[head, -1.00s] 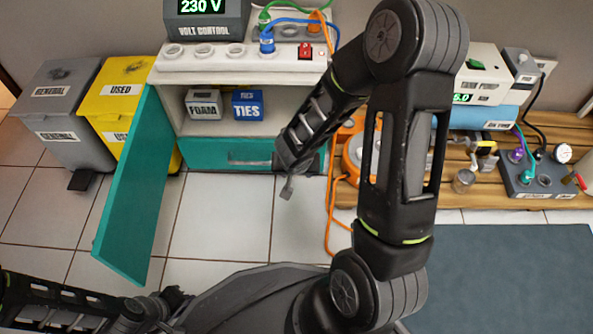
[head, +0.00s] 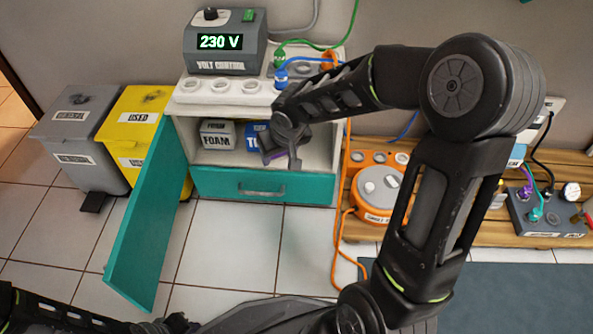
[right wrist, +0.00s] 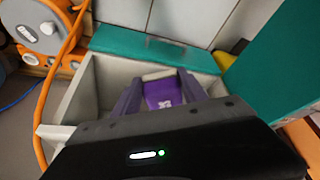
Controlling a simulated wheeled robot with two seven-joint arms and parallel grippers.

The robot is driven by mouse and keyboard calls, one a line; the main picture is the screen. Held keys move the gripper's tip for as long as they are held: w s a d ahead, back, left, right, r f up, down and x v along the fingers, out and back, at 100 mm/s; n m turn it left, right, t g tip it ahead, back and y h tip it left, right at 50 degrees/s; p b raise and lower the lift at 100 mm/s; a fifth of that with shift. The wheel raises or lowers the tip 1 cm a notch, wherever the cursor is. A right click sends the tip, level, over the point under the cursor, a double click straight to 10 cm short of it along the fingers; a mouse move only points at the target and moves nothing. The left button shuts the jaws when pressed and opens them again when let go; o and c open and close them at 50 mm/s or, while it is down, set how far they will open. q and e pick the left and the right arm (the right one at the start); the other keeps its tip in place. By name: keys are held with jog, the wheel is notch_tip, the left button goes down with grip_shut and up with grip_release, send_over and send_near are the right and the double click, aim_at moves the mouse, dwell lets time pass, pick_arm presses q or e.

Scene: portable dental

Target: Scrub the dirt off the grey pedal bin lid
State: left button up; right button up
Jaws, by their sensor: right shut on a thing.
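The grey pedal bin (head: 60,135) stands at the far left, its lid (head: 95,93) closed. A dark patch of dirt (head: 78,99) lies on the lid near its label. My right gripper (head: 280,157) is at the open shelf of the white cabinet, far to the right of the bin. It is shut on a purple block (right wrist: 163,92), which has a small pale label and sits between the fingers in the right wrist view. My left gripper (head: 175,323) is low at the bottom edge, and its fingers are too unclear to read.
A yellow bin (head: 133,140) marked USED stands beside the grey one, with a smudge on its lid. The teal cabinet door (head: 140,225) hangs open between bins and cabinet. FOAM (head: 216,135) and TIES (head: 255,135) boxes sit on the shelf. An orange cable (head: 345,190) hangs to the right.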

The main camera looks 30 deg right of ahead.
jog(key=w+a+r+p, duration=0.1)
jog(key=w+a+r, duration=0.1)
jog(key=a+r, duration=0.2)
jog(key=w+a+r+n, duration=0.1)
jog(key=a+r, duration=0.4)
jog(key=r, duration=0.5)
jog(key=shift+w+a+y+p, duration=0.2)
jog(key=shift+w+y+p, duration=0.15)
jog(key=shift+w, duration=0.35)
